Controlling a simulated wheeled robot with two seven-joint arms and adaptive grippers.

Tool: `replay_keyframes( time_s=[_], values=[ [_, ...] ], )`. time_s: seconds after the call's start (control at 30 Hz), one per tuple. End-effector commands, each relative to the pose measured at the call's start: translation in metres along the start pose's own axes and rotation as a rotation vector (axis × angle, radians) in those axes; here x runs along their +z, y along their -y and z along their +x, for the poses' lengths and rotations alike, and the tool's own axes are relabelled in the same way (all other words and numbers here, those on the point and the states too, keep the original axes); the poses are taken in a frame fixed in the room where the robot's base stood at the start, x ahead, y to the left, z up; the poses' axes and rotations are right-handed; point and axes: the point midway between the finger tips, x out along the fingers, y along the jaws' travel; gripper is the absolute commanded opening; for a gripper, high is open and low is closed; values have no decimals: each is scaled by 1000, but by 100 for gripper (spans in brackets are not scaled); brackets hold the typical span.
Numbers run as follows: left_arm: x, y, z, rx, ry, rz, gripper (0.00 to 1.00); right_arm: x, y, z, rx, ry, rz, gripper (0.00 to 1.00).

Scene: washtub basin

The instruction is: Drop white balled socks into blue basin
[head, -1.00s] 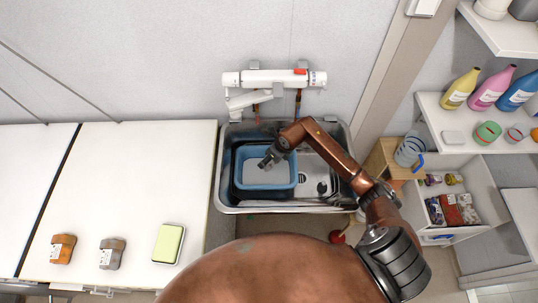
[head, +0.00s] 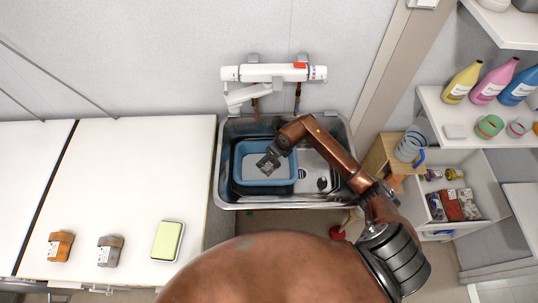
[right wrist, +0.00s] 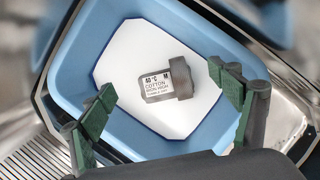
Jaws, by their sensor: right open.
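The blue basin (head: 240,166) sits inside the metal sink in the head view, and its blue wall (right wrist: 78,72) and white bottom show in the right wrist view. A balled sock bundle (right wrist: 181,78) lies on that white bottom; it looks grey, with a pale printed label reading cotton. My right gripper (head: 266,164) is over the basin, pointing down. In the right wrist view its green-padded fingers (right wrist: 163,82) are spread wide, empty, on either side of the bundle and apart from it. In the head view the gripper hides the bundle. My left gripper is not in view.
The sink (head: 326,150) has bare room right of the basin. A white faucet unit (head: 275,73) is on the wall above. A brown labelled bundle (head: 60,246), a grey one (head: 110,252) and a green-topped box (head: 167,240) rest on the white counter (head: 135,180). Shelves stand right.

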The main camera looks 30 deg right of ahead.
Motion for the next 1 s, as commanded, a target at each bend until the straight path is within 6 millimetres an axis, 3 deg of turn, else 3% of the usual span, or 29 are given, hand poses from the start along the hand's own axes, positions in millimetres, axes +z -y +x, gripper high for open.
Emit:
replay_keyframes(
  time_s=[0.17,0.7,1.0],
  values=[
    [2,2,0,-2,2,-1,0,0,2,-10,-3,1,-1,83],
    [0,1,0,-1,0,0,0,0,1,-108,-2,1,-1,83],
    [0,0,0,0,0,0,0,0,0,-120,0,0,0,83]
  ],
)
